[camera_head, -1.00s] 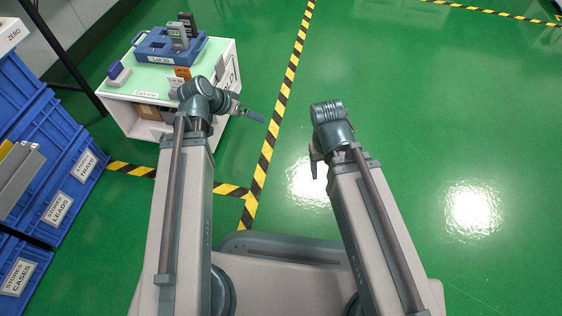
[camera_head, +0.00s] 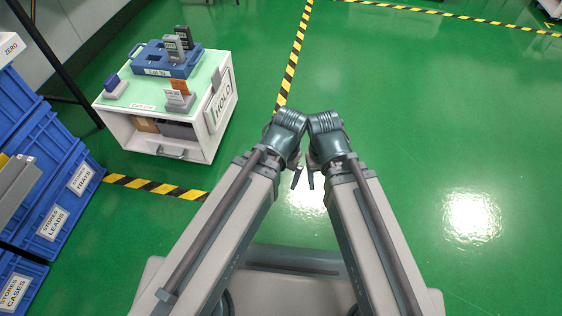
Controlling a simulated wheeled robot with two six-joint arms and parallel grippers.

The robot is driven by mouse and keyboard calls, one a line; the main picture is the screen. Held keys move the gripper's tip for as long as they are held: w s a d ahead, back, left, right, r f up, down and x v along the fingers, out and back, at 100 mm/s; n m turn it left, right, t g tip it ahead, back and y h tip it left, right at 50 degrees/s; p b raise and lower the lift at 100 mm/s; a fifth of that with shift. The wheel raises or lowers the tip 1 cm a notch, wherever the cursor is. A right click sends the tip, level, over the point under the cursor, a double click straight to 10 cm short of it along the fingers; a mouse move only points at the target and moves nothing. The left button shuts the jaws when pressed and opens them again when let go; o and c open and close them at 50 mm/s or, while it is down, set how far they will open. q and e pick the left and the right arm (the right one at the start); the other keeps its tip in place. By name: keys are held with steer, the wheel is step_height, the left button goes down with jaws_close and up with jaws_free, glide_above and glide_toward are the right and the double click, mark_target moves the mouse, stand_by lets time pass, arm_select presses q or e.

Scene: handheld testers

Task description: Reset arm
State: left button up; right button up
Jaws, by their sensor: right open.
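My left arm reaches up from the lower left, and its wrist is folded beside my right arm's wrist at the middle of the view. My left gripper (camera_head: 297,177) hangs under its wrist, mostly hidden. Its jaw state does not show clearly. My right gripper (camera_head: 312,178) is open and hangs under the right wrist, with only a small part showing. Both grippers are over the green floor and apart from the cart. No held object shows in either one.
A white cart (camera_head: 205,148) with a green top stands at the upper left. It carries a blue tray (camera_head: 152,69) with grey testers (camera_head: 176,50), an orange-marked holder (camera_head: 179,98) and a blue item (camera_head: 111,83). Blue crates (camera_head: 65,150) stand at the left. Floor on the right is clear.

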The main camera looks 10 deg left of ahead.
step_height(320, 180, up, 55)
steer(key=p, duration=5.4)
steer(key=shift+p, duration=0.35)
steer(key=shift+s+f, duration=0.1)
